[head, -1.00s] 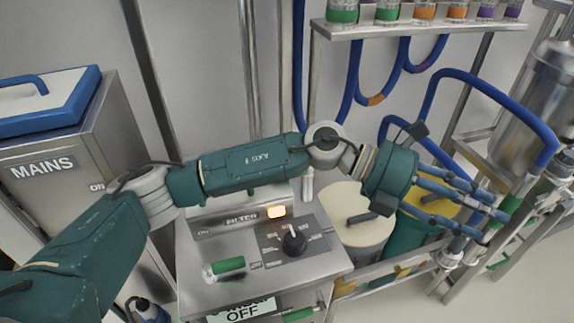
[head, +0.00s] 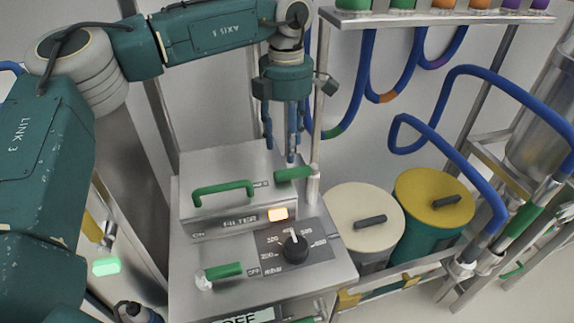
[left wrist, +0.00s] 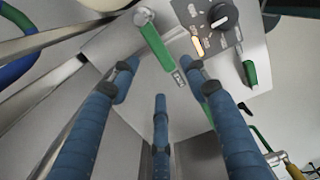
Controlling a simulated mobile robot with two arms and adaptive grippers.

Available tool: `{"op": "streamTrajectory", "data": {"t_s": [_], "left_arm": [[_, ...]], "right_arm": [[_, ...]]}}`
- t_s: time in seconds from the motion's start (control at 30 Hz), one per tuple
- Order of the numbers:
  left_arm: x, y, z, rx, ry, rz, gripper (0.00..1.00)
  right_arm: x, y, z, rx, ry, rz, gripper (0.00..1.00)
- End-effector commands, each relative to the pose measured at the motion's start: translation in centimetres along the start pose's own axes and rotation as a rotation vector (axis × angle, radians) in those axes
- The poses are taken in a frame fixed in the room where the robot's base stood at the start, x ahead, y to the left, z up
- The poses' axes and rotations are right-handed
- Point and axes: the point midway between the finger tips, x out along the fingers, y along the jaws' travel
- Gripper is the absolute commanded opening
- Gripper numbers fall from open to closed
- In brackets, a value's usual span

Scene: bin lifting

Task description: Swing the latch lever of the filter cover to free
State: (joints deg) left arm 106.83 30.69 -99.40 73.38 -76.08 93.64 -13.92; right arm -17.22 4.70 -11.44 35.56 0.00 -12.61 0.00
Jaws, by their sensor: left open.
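The filter cover (head: 198,208) is a silver box lid with a green loop handle, on top of the filter cabinet. Its latch lever (head: 293,173) is a short green bar at the cover's back right corner, joined to a round metal post and reaching left over the cover. In the left wrist view the lever (left wrist: 155,47) lies beyond the fingertips, its pivot at the upper end. My left gripper (head: 283,152) points down just above and behind the lever. Its blue fingers (left wrist: 160,75) are spread and hold nothing. My right gripper is not in view.
A dial (head: 294,246), a lit orange lamp and a second green lever (head: 224,270) are on the cabinet's front. Cream (head: 364,215) and yellow-lidded (head: 435,197) drums stand at right. Blue hoses (head: 370,80) hang behind, under a shelf of bottles.

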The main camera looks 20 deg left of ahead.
Motion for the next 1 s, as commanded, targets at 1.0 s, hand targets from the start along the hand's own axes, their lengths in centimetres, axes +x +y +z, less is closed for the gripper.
{"op": "streamTrajectory", "data": {"t_s": [1.0], "left_arm": [[7.8, -0.1, 0.1, 0.001, -0.003, -0.001, 0.08]], "right_arm": [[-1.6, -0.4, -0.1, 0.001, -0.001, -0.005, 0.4]]}}
